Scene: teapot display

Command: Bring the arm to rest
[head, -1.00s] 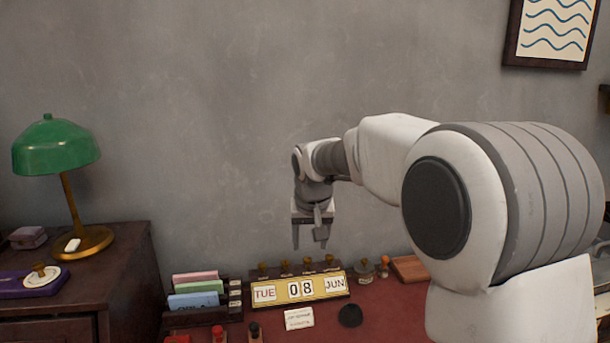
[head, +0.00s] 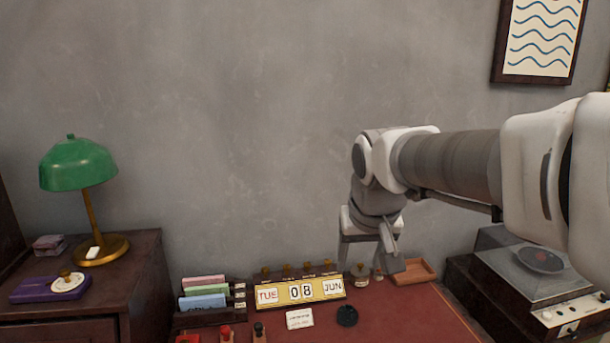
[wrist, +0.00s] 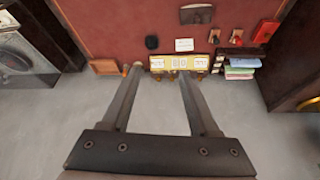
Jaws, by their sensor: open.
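My gripper (head: 369,257) hangs from my arm with its fingers pointing down, above the back right part of the red desk. It is open. In the wrist view my gripper (wrist: 157,82) shows two spread fingers with nothing between them. Past the fingertips, the yellow calendar (wrist: 180,63) lies in line with the gap, apart from the fingers. In the head view the calendar (head: 301,292) reads TUE 08 JUN and stands left of my gripper.
The red desk (head: 400,318) holds a card rack (head: 207,302), a white card (head: 299,319), a black round item (head: 347,316), and a wooden tray (head: 412,272). A green lamp (head: 78,165) stands on the left cabinet. A grey-topped appliance (head: 540,265) is at right.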

